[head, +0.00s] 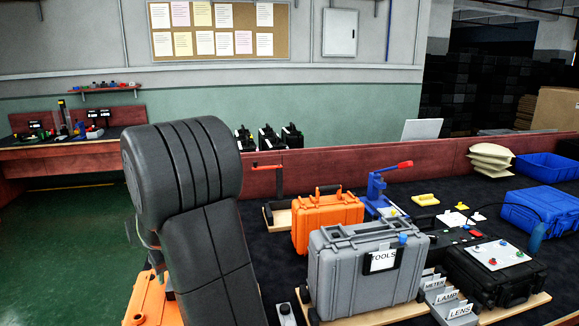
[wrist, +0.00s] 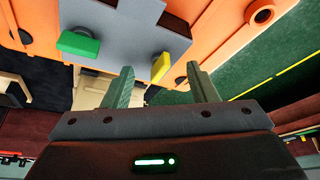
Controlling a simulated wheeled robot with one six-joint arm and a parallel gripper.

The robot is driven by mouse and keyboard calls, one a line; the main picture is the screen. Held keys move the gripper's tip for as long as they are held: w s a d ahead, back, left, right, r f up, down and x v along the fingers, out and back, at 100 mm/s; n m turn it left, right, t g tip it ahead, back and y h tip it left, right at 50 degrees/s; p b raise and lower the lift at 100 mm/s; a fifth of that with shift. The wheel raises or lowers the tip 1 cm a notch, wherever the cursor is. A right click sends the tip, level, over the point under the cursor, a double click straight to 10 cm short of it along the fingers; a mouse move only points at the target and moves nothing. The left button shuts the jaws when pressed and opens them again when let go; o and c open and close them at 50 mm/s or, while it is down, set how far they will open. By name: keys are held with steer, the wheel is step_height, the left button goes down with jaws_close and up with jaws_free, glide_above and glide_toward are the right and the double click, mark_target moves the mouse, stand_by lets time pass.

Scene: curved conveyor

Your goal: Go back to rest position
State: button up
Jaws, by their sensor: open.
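In the wrist view my gripper (wrist: 162,88) is open, with its two greenish fingers apart and nothing between them. Beyond the fingers is a grey part with a green piece (wrist: 78,44) and a yellow piece (wrist: 160,66), set against orange surfaces (wrist: 225,35). I cannot tell whether the fingers touch any of these; a gap seems to show. In the head view my dark arm rises at the left centre, and my gripper is hidden there. Part of an orange case (head: 150,305) shows low beside my arm.
A grey case labelled TOOLS (head: 365,270) stands right of my arm, with an orange case (head: 325,220) behind it. Green floor (head: 70,240) is open at left.

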steer(key=shift+a+m+t+h+b, duration=0.1)
steer(key=shift+m+t+h+b, duration=0.45)
steer(key=shift+m, duration=1.35)
steer(key=shift+m+h+b, duration=0.4)
steer(key=shift+m+h, duration=0.05)
steer(key=shift+m, duration=0.75)
steer(key=shift+r, duration=0.1)
